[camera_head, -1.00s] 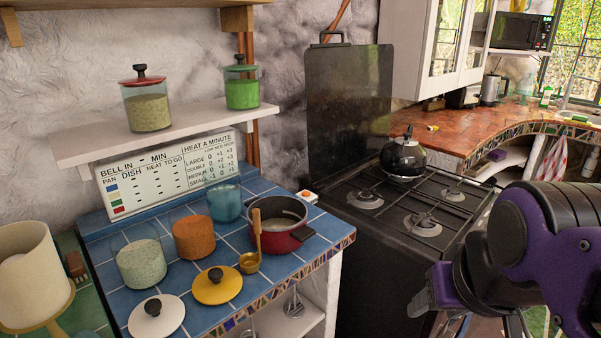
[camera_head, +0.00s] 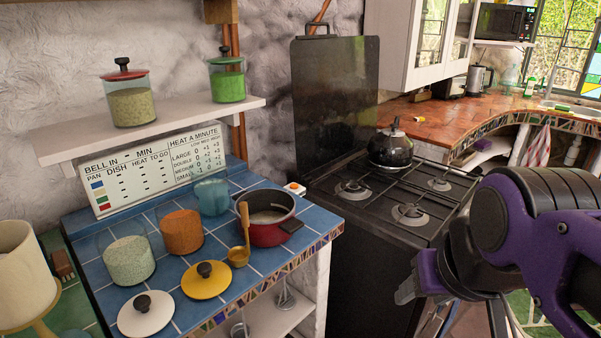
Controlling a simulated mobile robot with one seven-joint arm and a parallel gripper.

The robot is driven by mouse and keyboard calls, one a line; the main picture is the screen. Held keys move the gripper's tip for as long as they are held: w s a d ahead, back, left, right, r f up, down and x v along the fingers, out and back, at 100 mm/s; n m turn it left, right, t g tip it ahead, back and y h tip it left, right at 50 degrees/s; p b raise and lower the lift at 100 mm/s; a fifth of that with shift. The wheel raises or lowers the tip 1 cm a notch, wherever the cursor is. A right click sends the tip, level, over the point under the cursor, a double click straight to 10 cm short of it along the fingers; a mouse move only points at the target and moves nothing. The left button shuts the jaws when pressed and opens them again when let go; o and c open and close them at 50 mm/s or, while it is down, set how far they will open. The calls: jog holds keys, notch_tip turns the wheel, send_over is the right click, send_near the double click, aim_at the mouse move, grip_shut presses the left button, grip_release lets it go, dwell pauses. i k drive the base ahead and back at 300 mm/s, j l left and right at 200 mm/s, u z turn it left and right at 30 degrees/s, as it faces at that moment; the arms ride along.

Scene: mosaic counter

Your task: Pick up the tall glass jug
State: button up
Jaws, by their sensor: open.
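My gripper (camera_head: 407,290) shows at the lower right, its pale fingertips in front of the dark stove's side. It is open, with nothing seen between the fingers; my purple and black arm partly hides it. It is well apart from everything on the counters. I cannot clearly make out a tall glass jug. A small, pale, clear glass shape (camera_head: 511,76) stands on the far right counter behind the kettle area, too small to tell if it is the jug.
A black kettle (camera_head: 390,148) sits on the stove (camera_head: 350,235). The blue-tiled counter (camera_head: 165,290) holds a red pot (camera_head: 270,232), glass jars and lids. Two lidded jars stand on the white shelf (camera_head: 70,140). The terracotta counter (camera_head: 440,122) curves away right, with clear stretches.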

aim_at(209, 178)
jog(key=i+u, duration=0.1)
jog(key=u, duration=1.55)
